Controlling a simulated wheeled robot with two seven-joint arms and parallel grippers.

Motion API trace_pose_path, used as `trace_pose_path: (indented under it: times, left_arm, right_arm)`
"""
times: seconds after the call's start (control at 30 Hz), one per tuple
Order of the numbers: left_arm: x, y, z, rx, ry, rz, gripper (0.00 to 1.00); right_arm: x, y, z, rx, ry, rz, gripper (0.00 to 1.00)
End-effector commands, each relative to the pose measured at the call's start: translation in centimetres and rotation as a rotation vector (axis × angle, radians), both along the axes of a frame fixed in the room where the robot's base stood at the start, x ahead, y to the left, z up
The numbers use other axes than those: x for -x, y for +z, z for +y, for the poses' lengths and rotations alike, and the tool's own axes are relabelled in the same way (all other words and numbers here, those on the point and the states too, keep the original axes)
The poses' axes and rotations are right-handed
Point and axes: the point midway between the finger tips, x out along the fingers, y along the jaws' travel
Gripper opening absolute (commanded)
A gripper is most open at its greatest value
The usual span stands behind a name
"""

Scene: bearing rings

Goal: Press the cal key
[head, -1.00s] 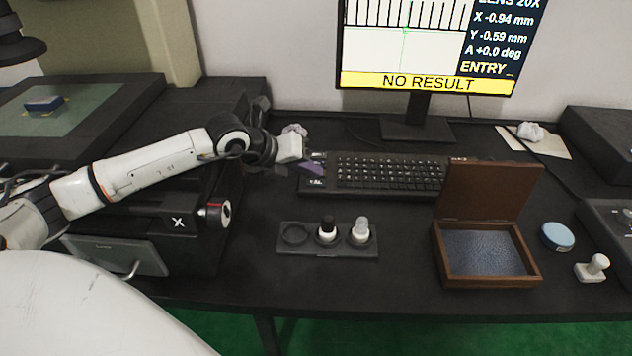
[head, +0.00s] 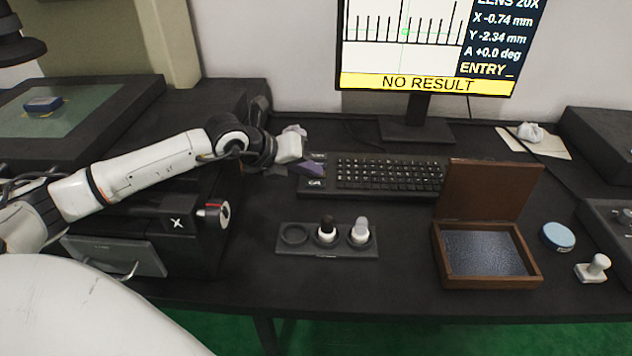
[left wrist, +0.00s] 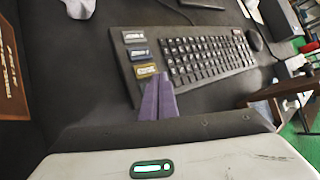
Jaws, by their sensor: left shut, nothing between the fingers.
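The black keyboard (head: 385,172) lies below the monitor. At its left end is a column of labelled keys, which the left wrist view shows as a grey one (left wrist: 133,37), a blue one (left wrist: 139,54) and a yellow one (left wrist: 147,72). In the head view the front label (head: 315,183) seems to read CAL; the wrist labels are too small to read surely. My left gripper (head: 311,169) is shut and empty, its purple fingers over the keyboard's left end. In the left wrist view its fingertips (left wrist: 158,84) are beside the yellow key; contact cannot be told. My right gripper is out of view.
The monitor (head: 425,50) shows NO RESULT and ENTRY. A ring holder (head: 328,252) with two stoppered pieces, an open wooden box (head: 485,283), a blue tin (head: 557,237) and a white stamp (head: 594,267) stand on the table. The table's front middle is clear.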

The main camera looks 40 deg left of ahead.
Motion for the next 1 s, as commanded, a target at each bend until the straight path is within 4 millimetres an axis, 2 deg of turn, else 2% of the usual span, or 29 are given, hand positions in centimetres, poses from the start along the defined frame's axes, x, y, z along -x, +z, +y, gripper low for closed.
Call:
trace_pose_path:
  times: [0.03, 0.37, 0.57, 0.83, 1.0]
  left_arm:
    - [1.0, -2.4, -1.0, 0.012, -0.011, 0.039, 0.0]
    - [1.0, -2.2, -1.0, 0.012, -0.011, 0.039, 0.0]
    - [1.0, -0.5, -1.0, 0.012, -0.012, 0.039, 0.0]
    - [0.9, 2.8, -0.9, 0.009, -0.011, 0.031, 0.0]
    - [0.8, 3.5, -0.9, 0.008, -0.01, 0.028, 0.0]
  right_arm:
    - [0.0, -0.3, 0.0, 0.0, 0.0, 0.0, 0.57]
    - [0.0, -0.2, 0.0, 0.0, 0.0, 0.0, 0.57]
    - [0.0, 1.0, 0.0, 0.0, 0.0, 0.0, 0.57]
    - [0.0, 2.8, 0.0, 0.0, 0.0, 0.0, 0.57]
    - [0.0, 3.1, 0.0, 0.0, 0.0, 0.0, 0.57]
